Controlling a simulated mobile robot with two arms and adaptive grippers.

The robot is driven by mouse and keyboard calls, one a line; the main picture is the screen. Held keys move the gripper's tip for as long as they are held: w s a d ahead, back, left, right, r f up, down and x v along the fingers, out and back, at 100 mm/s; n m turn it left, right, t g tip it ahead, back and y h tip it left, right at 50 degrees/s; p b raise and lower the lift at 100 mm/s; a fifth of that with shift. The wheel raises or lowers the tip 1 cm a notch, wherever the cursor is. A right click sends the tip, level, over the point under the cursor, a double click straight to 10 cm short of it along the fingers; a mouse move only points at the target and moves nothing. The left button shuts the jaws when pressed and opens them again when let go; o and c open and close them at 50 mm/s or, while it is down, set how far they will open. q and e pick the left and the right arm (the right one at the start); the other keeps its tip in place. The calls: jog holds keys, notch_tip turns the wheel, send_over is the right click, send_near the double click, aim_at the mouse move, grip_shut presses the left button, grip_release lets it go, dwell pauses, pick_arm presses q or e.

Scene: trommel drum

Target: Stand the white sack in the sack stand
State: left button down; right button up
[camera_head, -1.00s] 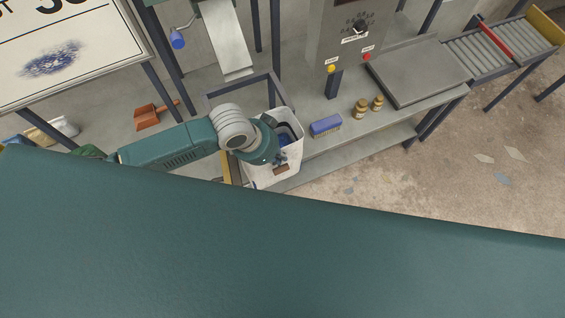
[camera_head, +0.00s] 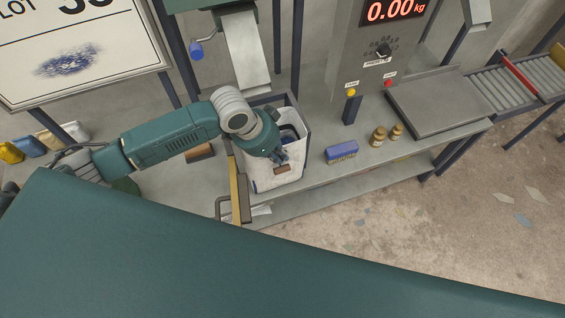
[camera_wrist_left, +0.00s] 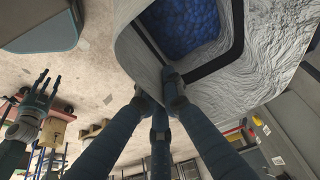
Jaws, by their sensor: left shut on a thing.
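The white sack (camera_head: 264,179) is upright and open at the top, with a brown patch low on its front. The dark sack stand (camera_head: 305,128) has its frame at the back and right of the sack; I cannot tell how deep the sack sits in it. My left gripper (camera_head: 280,156) is shut on the sack's near rim. In the left wrist view its fingers (camera_wrist_left: 165,95) meet at the rim of the sack (camera_wrist_left: 275,40), with blue contents inside. My right gripper (camera_wrist_left: 40,98) shows at the left there, fingers spread and empty.
A mustard bar (camera_head: 235,190) with a grey handle is left of the sack. A blue brush (camera_head: 341,151) and two small brown jars (camera_head: 379,136) stand on the grey bench to the right. A flat scale plate (camera_head: 437,103) lies beyond them. A pale chute (camera_head: 246,50) hangs above the stand.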

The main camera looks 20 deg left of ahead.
pick_arm(q)
jog(key=shift+w+a+b, duration=0.5)
jog(key=shift+w+b, duration=0.05)
jog(key=shift+w, duration=0.25)
jog(key=shift+w+a+b, duration=0.5)
jog(key=shift+w+b, duration=0.05)
jog(key=shift+w, duration=0.2)
jog(key=shift+w+a+r, duration=0.1)
jog(key=shift+w+a, duration=0.15)
jog(key=shift+w, duration=0.05)
jog(key=shift+w+a, duration=1.3)
jog(key=shift+w, duration=0.1)
jog(key=shift+a+f, duration=0.1)
jog(key=shift+f, duration=0.6)
jog(key=shift+w, duration=0.1)
